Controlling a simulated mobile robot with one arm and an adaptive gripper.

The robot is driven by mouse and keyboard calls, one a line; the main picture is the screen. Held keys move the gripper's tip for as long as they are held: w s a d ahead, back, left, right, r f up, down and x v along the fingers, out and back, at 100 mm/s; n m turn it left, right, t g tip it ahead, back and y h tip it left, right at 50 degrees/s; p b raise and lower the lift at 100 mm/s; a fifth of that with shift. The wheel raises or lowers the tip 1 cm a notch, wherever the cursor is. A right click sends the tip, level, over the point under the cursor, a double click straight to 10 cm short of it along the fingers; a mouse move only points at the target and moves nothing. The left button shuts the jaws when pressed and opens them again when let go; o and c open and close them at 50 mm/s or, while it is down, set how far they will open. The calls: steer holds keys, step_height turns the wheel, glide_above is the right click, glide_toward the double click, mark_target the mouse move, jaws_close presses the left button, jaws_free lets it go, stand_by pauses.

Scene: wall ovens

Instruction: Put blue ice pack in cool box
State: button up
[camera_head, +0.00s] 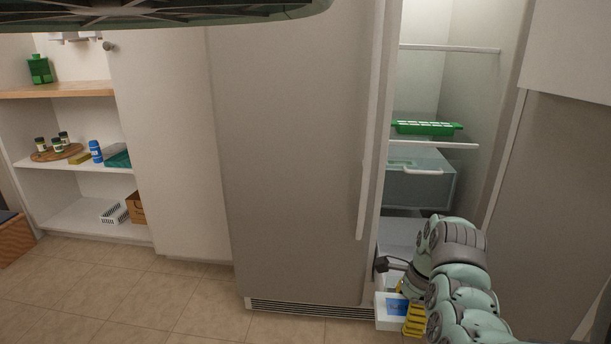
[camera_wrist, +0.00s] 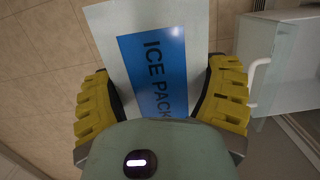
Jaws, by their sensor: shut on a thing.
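The ice pack (camera_head: 394,306) is a white slab with a blue label. In the wrist view it (camera_wrist: 160,65) lies between the yellow finger pads, its label reading "ICE PACK". My gripper (camera_head: 411,312) is shut on it, low in front of the open fridge compartment at the right. In the wrist view my gripper (camera_wrist: 163,103) has one pad on each side of the pack. The pack's near end is hidden behind the gripper body. I cannot make out a cool box in either view.
The open compartment holds a green ice tray (camera_head: 427,128) on a shelf and a clear drawer (camera_head: 420,178) below. A drawer (camera_wrist: 285,65) is close right of the pack in the wrist view. Open shelves (camera_head: 75,205) stand far left. The tiled floor (camera_head: 150,295) is clear.

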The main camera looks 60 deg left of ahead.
steer(key=w+d+r+n+p, duration=0.1)
steer(key=w+d+r+p, duration=0.25)
steer(key=r+p, duration=0.8)
steer(key=w+d+r+n+p, duration=0.15)
steer(key=w+r+p, duration=0.5)
steer(key=r, duration=0.75)
steer(key=w+d+r+n+p, duration=0.1)
steer(key=w+d+r+p, duration=0.15)
steer(key=r+p, duration=0.9)
steer(key=w+d+r+n+p, duration=0.1)
steer(key=d+r+p, duration=0.6)
steer(key=r+p, duration=0.9)
steer(key=w+d+r+n+p, duration=0.2)
steer(key=d+r+p, duration=0.5)
steer(key=r+p, duration=0.9)
steer(key=w+d+r+n+h+p, duration=0.1)
steer(key=w+d+r+p, duration=0.2)
steer(key=d+r+p, duration=0.4)
steer(key=shift+w+d+r+p, duration=0.2)
steer(key=shift+r+p, duration=4.65)
steer(key=shift+r, duration=8.95)
